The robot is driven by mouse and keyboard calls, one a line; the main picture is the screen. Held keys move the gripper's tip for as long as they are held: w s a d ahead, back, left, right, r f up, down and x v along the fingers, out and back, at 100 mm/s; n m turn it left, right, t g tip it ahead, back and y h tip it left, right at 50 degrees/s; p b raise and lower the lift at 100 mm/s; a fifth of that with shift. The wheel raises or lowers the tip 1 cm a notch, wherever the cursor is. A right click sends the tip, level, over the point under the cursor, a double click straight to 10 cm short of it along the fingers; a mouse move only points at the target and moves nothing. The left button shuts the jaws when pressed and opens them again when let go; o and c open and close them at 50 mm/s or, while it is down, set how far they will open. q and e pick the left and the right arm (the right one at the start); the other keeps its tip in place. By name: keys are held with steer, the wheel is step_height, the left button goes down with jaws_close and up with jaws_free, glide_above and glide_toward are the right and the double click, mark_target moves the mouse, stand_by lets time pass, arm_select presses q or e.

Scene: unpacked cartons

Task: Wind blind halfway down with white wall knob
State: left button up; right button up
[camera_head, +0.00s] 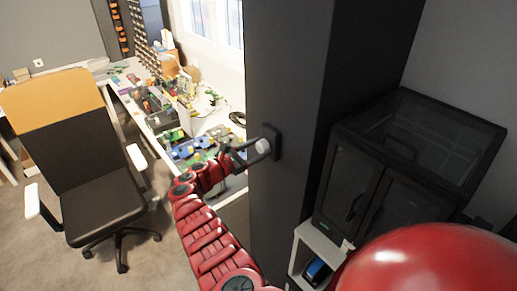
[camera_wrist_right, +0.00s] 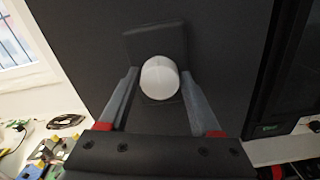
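The white round knob (camera_head: 262,146) sits on a dark square plate (camera_head: 271,141) on the side of a dark grey wall pillar. In the right wrist view the knob (camera_wrist_right: 160,77) is between my right gripper's fingers. Part of the window (camera_head: 215,20) shows at the top; I cannot make out the blind. My left gripper is not in view.
A white desk (camera_head: 130,75) crowded with boards and parts runs along the window. An office chair (camera_head: 95,190) stands at the left. A black enclosed cabinet (camera_head: 400,160) stands right of the pillar (camera_head: 290,90). Floor around the chair is clear.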

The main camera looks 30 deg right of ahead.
steer(key=c, duration=0.9)
steer(key=shift+f, duration=0.1)
